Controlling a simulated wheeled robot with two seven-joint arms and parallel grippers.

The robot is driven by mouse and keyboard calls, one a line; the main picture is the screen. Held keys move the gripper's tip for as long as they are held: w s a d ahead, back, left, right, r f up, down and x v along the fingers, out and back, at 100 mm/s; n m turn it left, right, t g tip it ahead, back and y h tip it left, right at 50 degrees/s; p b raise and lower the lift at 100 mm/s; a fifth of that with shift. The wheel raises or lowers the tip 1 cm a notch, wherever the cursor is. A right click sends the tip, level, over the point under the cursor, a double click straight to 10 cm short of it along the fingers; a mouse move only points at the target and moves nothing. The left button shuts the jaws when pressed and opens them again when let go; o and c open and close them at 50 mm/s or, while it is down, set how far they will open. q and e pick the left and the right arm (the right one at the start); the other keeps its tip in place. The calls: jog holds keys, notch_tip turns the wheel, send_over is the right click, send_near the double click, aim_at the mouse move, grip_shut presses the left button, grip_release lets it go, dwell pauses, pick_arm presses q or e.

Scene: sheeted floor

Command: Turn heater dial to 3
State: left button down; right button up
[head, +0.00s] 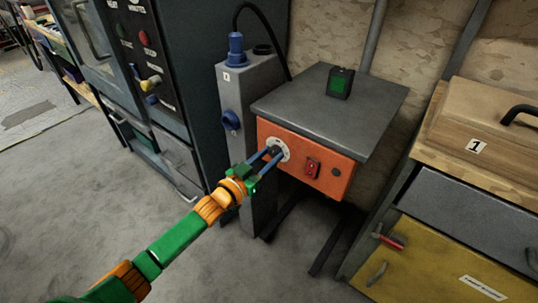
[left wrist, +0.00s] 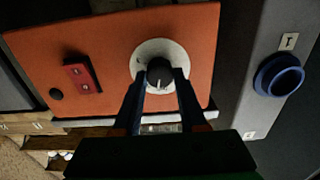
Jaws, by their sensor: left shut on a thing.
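The heater is a grey-topped box (head: 325,103) with an orange front panel (head: 293,167); the panel also fills the middle of the left wrist view (left wrist: 100,55). Its dial is a black knob (left wrist: 158,72) on a round white plate (left wrist: 146,54). My left gripper (head: 273,155) reaches the dial from the front left, its two blue fingers (left wrist: 160,88) shut on the knob's sides. A light pointer mark shows on the knob between the fingers. The scale figures are too small to read. My right gripper is in neither view.
A red rocker switch (head: 312,167) and a small black knob (head: 336,172) sit right of the dial. A grey post with a blue plug (head: 236,50) stands close on the left. A black block with a green face (head: 340,83) rests on top.

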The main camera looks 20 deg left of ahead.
pick_arm(q)
jog(key=m, duration=0.4)
jog(key=shift+m+p, duration=0.3)
jog(key=shift+p, duration=0.1)
jog(key=m, duration=0.5)
jog(key=shift+d+f, duration=0.1)
jog(key=m, duration=0.6)
jog(key=shift+f, duration=0.1)
jog(key=m+b, duration=0.1)
jog(key=m, duration=0.4)
jog(key=shift+m, duration=0.3)
jog(key=shift+c, duration=2.3)
grip_release()
